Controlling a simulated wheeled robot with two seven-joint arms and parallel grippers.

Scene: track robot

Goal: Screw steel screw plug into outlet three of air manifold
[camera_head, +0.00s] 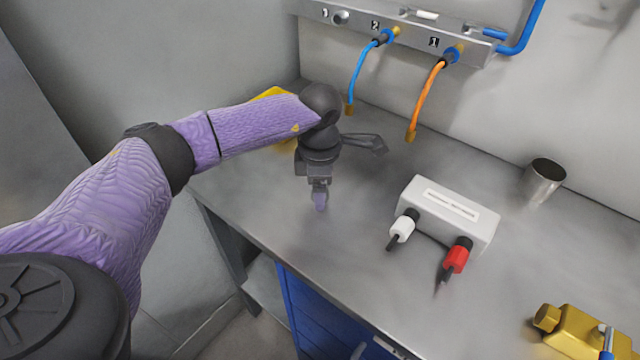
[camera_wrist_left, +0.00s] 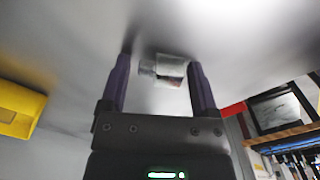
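The air manifold (camera_head: 395,28) is a grey bar on the back wall, with its outlets marked 3, 2 and 1 from left to right. Outlet three (camera_head: 340,17) has no hose on it. My left gripper (camera_head: 320,200) points down over the left part of the bench. In the left wrist view, its two purple fingers (camera_wrist_left: 160,75) are apart. A small shiny metal piece, apparently the steel screw plug (camera_wrist_left: 170,68), shows between the fingertips, close to the right finger with a gap at the left. The plug is hidden in the head view. My right gripper is out of view.
Blue (camera_head: 358,75) and orange (camera_head: 425,100) hoses hang from outlets two and one. A white box (camera_head: 450,210) with white and red connectors, a metal cup (camera_head: 543,180) and a brass valve (camera_head: 575,330) stand to the right. A yellow object (camera_head: 272,93) is partly behind my arm.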

